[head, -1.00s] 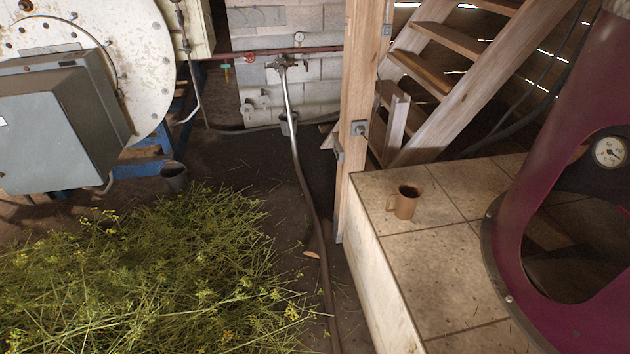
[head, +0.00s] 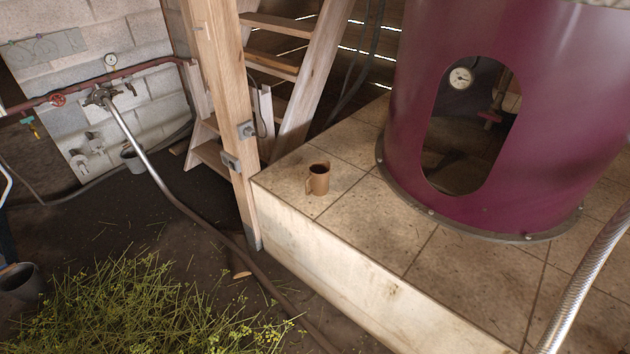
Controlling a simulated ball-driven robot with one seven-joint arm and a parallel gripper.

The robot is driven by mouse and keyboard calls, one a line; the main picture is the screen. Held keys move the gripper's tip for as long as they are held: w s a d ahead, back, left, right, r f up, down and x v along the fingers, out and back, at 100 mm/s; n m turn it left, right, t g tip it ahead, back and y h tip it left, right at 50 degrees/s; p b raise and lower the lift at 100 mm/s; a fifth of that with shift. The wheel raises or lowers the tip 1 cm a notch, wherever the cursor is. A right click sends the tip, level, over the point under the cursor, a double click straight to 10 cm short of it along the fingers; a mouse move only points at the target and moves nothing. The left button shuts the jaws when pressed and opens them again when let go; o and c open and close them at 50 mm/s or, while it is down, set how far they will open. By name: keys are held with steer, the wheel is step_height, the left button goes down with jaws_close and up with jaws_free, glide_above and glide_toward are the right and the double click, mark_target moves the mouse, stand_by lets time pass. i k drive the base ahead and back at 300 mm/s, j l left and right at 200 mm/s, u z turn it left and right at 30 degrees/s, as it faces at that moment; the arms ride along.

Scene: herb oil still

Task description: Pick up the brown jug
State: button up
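The brown jug (head: 318,180) stands upright on the tiled platform (head: 388,238), near its left corner, beside the wooden post. Its handle is on its left side and its open mouth looks dark inside. Nothing touches it. My gripper is not in view.
A large maroon still (head: 560,110) with an oval opening stands on the platform right of the jug. A wooden post (head: 222,90) and stairs (head: 275,65) rise behind left. A hose (head: 190,212) and cut herbs (head: 150,310) lie on the floor. A metal hose (head: 590,275) is at right.

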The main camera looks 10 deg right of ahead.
mark_target(319, 178)
steer(key=i+z, duration=0.15)
steer(key=z, duration=0.25)
steer(key=i+j+z, duration=0.1)
steer(key=z, duration=0.35)
steer(key=i+j+z, duration=0.3)
steer(key=i+j, duration=0.15)
steer(key=j, duration=0.2)
steer(key=i+j+z, duration=0.25)
steer(key=j, duration=0.45)
steer(key=i+j+z, duration=0.15)
steer(key=i+j, duration=0.3)
steer(key=j, duration=0.2)
steer(key=i+j, duration=0.1)
steer(key=j, duration=0.25)
steer(key=i+j, duration=0.15)
steer(key=j, duration=0.2)
steer(key=i+j, duration=0.1)
steer(key=j, duration=0.2)
